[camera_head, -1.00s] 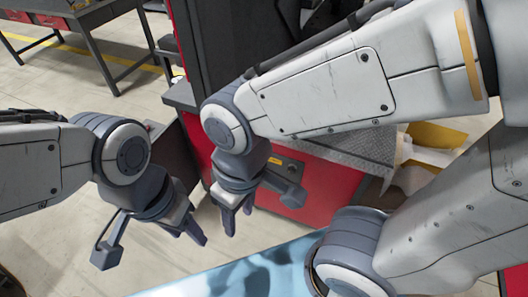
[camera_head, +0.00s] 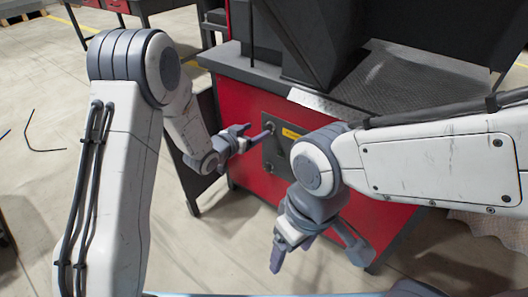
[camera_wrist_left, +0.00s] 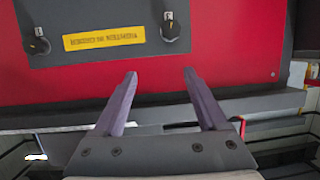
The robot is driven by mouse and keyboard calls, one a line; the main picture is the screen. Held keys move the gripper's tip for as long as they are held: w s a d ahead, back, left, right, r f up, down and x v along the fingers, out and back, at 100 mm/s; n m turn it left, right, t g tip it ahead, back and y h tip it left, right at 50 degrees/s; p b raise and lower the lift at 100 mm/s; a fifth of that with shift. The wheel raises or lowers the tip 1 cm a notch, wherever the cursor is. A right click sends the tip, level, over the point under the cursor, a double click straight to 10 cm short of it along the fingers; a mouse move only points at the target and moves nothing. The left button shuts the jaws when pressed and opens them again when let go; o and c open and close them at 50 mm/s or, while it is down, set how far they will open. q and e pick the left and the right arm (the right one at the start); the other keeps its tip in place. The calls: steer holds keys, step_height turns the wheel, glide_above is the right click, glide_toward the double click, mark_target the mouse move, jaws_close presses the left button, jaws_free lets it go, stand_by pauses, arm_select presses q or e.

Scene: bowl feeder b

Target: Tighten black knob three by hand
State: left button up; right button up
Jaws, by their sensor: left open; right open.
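Two black knobs show on the grey control panel (camera_wrist_left: 100,20) in the left wrist view: one knob (camera_wrist_left: 38,45) at the left, one knob (camera_wrist_left: 170,30) near the top middle. I cannot tell which is knob three. My left gripper (camera_wrist_left: 160,73) is open and empty, its fingertips pointing toward the red front just below the panel, in line with the second knob and apart from it. In the head view my left gripper (camera_head: 255,137) is beside the panel (camera_head: 276,155) and covers part of it. My right gripper (camera_head: 282,254) is open and empty, lower and nearer.
A yellow label (camera_wrist_left: 104,38) sits between the knobs. The panel is on a red cabinet (camera_head: 245,100) with a dark grey top (camera_head: 375,88). My right forearm hides part of the cabinet. Open floor (camera_head: 215,250) lies at the left.

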mark_target(268, 128)
arm_select(q)
steer(key=w+a+f+t+h+b, duration=0.1)
steer(key=a+f+t+h+b, duration=0.2)
steer(key=f, duration=0.5)
steer(key=b+x, duration=0.4)
steer(key=x, duration=0.6)
steer(key=shift+g, duration=0.3)
arm_select(e)
step_height(268, 128, down, 9)
arm_select(q)
steer(key=shift+w+d+f, duration=0.1)
steer(key=shift+d, duration=0.05)
steer(key=shift+c, duration=0.3)
arm_select(e)
steer(key=shift+f, duration=0.1)
arm_select(q)
jaws_close()
arm_select(e)
steer(key=shift+f, duration=0.15)
